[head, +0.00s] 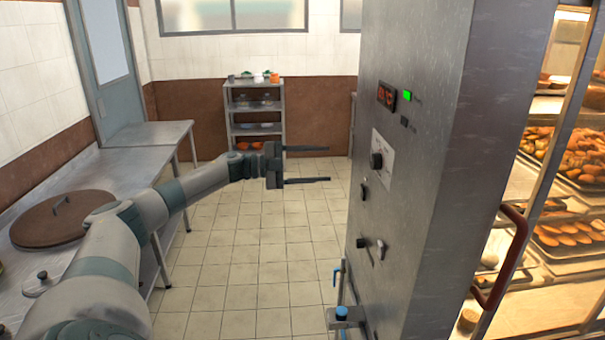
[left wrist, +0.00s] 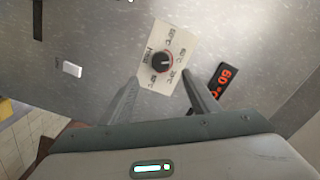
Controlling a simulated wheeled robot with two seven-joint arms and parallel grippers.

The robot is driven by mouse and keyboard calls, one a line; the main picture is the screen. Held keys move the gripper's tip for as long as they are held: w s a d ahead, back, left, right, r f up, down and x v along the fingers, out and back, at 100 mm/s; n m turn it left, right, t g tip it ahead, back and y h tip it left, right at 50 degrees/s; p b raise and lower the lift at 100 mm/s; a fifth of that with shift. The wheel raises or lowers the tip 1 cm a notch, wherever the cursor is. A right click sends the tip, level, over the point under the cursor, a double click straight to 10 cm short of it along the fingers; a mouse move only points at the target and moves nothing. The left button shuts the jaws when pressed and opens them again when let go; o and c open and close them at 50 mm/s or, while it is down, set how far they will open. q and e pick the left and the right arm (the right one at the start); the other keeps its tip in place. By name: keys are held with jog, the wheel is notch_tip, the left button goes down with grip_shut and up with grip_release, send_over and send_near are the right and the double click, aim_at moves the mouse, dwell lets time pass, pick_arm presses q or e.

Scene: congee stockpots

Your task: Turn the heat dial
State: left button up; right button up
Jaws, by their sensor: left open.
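The heat dial (head: 376,160) is a round black knob on a white marked plate on the side of a tall grey metal cabinet (head: 430,130). In the left wrist view the dial (left wrist: 163,62) shows red around its rim and sits ahead, roughly between my finger lines. My left gripper (head: 328,165) is open and empty, pointing right toward the cabinet side. A gap remains between its fingertips and the dial. In the left wrist view the open fingers (left wrist: 160,92) reach toward the lower part of the plate. My right gripper is not in view.
A red digital display (head: 387,96) and a green light (head: 407,95) are above the dial. Small knobs (head: 362,243) and a blue-topped valve (head: 341,312) lie below. A cabinet door handle (head: 505,255) is at right. A metal counter (head: 110,190) runs along the left; tiled floor is clear between.

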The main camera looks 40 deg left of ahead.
pick_arm(q)
jog(key=shift+b+v, duration=0.65)
jog(key=shift+v, duration=1.5)
